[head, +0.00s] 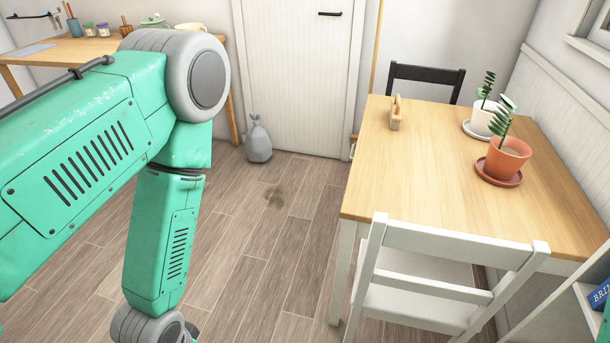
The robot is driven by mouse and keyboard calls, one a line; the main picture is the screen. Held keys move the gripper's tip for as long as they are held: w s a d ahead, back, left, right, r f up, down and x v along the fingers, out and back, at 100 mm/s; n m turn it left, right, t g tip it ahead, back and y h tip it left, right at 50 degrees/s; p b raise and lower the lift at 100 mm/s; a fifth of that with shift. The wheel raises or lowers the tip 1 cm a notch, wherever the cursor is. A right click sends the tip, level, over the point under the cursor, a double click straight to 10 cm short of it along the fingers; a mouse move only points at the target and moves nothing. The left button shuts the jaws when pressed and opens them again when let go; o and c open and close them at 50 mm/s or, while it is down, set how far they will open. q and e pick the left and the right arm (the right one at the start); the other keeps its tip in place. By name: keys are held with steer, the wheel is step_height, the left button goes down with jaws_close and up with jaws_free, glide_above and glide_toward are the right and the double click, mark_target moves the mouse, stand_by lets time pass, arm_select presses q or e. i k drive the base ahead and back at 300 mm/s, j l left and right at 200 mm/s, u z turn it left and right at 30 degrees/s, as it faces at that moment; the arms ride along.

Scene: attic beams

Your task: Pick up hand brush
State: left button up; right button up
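I cannot clearly make out a hand brush in the head view. A small light-wood object (396,113) stands near the far left edge of the dining table (450,150); I cannot tell for sure what it is. My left arm fills the left side and bends down to the bottom edge, where its wrist is cut off. My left gripper is out of frame. My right gripper is not in view either. The arm hides part of the floor and of the counter at the left.
A white chair (440,240) stands at the table's near side, a black chair (425,75) behind it. Potted plants (508,158) (485,120) stand on the table. A grey bag (258,142) sits by the white door (296,70).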

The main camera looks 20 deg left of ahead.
mark_target(395, 117)
steer(key=j+u, duration=0.2)
steer(key=u, duration=2)
steer(key=i+l+z, duration=0.1)
steer(key=i+z, duration=0.2)
steer(key=i, duration=0.25)
steer(key=i+z, duration=0.3)
steer(key=i, duration=0.2)
steer(key=i+j+z, duration=0.25)
steer(key=i, duration=0.3)
steer(key=i+j+z, duration=0.3)
steer(key=i, duration=0.2)
steer(key=i+l+z, duration=0.25)
steer(key=i+z, duration=0.15)
steer(key=i, duration=0.3)
steer(key=i+z, duration=0.35)
steer(key=i, duration=0.3)
steer(key=i+j+z, duration=0.15)
steer(key=i+z, duration=0.25)
steer(key=i, duration=0.3)
steer(key=i+z, duration=0.45)
steer(key=i+j+z, duration=0.1)
steer(key=z, duration=0.4)
steer(key=i+j+z, duration=0.3)
steer(key=z, duration=0.15)
steer(key=i, duration=0.05)
